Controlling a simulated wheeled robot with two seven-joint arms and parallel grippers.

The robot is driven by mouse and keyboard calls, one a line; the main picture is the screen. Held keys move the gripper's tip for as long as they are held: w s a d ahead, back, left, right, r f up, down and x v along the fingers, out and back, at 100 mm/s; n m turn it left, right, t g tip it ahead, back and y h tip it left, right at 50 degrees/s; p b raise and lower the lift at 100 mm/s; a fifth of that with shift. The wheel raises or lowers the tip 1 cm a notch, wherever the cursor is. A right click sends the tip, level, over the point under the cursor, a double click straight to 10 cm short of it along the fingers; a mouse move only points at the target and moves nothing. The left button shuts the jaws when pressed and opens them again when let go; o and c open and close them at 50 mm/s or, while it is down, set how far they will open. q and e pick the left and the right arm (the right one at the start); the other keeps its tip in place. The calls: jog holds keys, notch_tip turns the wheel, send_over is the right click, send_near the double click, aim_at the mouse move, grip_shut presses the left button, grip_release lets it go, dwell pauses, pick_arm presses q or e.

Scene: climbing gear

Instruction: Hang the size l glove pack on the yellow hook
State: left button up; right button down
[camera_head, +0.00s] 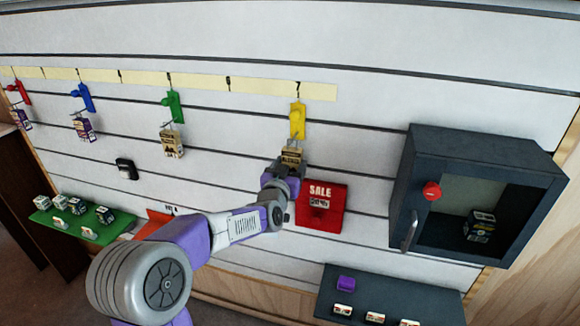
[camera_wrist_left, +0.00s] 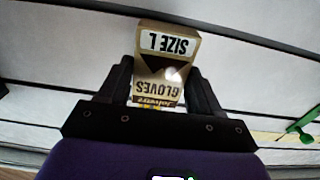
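The size l glove pack (camera_wrist_left: 160,68) is a tan box with "SIZE L" and "GLOVES" printed on it, upside down in the left wrist view. It also shows in the head view (camera_head: 291,158), right below the yellow hook (camera_head: 297,120) on the wall. My left gripper (camera_wrist_left: 162,85) has a finger on each side of the pack and is shut on it. In the head view my left gripper (camera_head: 285,172) partly hides the pack's lower part. I cannot tell whether the pack touches the hook. My right gripper is not in view.
Green (camera_head: 174,106), blue (camera_head: 86,97) and red (camera_head: 23,92) hooks to the left carry packs. A red SALE sign (camera_head: 320,208) is just right of my wrist. A dark open cabinet (camera_head: 478,150) juts out at right. Shelves (camera_head: 330,292) stand low.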

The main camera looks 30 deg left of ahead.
pick_arm(q)
jog(key=o, duration=0.4)
jog(key=v, duration=0.8)
jog(key=s+d+f+g+h, duration=0.1)
jog(key=d+f+g+h, duration=0.2)
jog(key=f, duration=0.7)
jog(key=s+d+f+g+p, duration=0.1)
jog(key=d+f+g, duration=0.3)
jog(key=f, duration=0.7)
jog(key=s+d+f+g+h, duration=0.15)
jog(key=d+f, duration=0.35)
jog(key=f, duration=0.5)
jog(key=s+d+f+g+h, duration=0.1)
jog(key=s+d+f+g, duration=0.2)
jog(key=s, duration=0.4)
jog(key=s+d+f+g+h, duration=0.1)
jog(key=s+d+f+g, duration=0.1)
jog(key=s+d+f, duration=0.3)
jog(key=s+d+f+g+h+p, duration=0.1)
jog(key=s+d+f+g, duration=0.2)
jog(key=s+f, duration=0.5)
jog(key=shift+s+d+f+g+h, duration=0.3)
jog(key=shift+s+d+g+h, duration=0.1)
jog(key=shift+s, duration=0.45)
